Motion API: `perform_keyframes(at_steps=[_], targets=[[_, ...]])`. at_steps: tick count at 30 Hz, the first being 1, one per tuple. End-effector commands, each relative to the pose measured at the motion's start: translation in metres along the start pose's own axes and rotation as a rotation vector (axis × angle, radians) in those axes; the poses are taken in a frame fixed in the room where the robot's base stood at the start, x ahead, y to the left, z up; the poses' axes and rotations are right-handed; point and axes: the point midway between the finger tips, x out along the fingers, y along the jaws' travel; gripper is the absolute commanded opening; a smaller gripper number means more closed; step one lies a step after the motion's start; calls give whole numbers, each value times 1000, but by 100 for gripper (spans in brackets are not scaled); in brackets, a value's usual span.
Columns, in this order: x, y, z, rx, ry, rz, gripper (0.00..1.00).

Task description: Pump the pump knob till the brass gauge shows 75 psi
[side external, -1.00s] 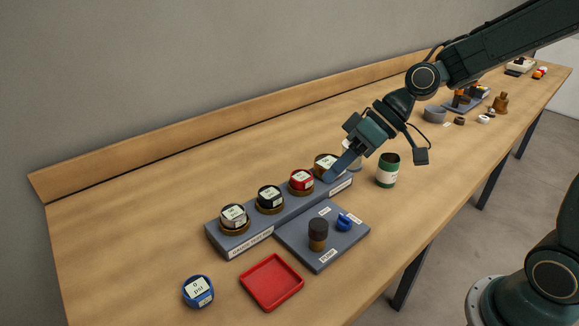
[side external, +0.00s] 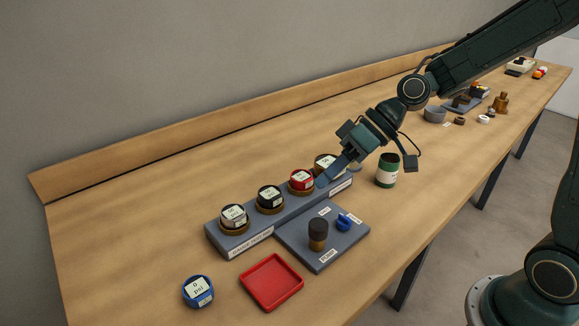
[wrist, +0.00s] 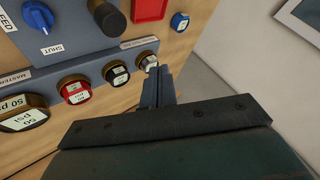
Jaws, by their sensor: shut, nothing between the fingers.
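The pump knob (side external: 318,234), a dark cylinder with a brown base, stands upright on the grey pump plate (side external: 325,262); its dark top shows in the wrist view (wrist: 108,18). The brass gauge (side external: 326,161) sits at the far end of the gauge rack, partly hidden by my gripper in the side view. In the wrist view the brass gauge (wrist: 22,112) reads 50 psi. My gripper (side external: 321,183) is shut and empty, with its tips near the rack between the red and brass gauges in the side view. It is apart from the knob.
The grey rack (side external: 243,246) also holds red (side external: 301,181), black (side external: 269,199) and silver (side external: 233,218) gauges. A blue valve knob (side external: 344,221) is beside the pump knob. A red tray (side external: 271,282), blue gauge (side external: 198,291) and green-and-white can (side external: 387,170) stand nearby.

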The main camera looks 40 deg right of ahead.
Motion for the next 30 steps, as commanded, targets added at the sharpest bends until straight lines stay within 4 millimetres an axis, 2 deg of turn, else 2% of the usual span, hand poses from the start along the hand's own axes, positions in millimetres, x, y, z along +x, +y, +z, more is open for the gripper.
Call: perform_keyframes(at_steps=[18, 30], targets=[[42, 30, 32, 4, -4, -1, 0], [54, 39, 41, 0, -2, 0, 0]])
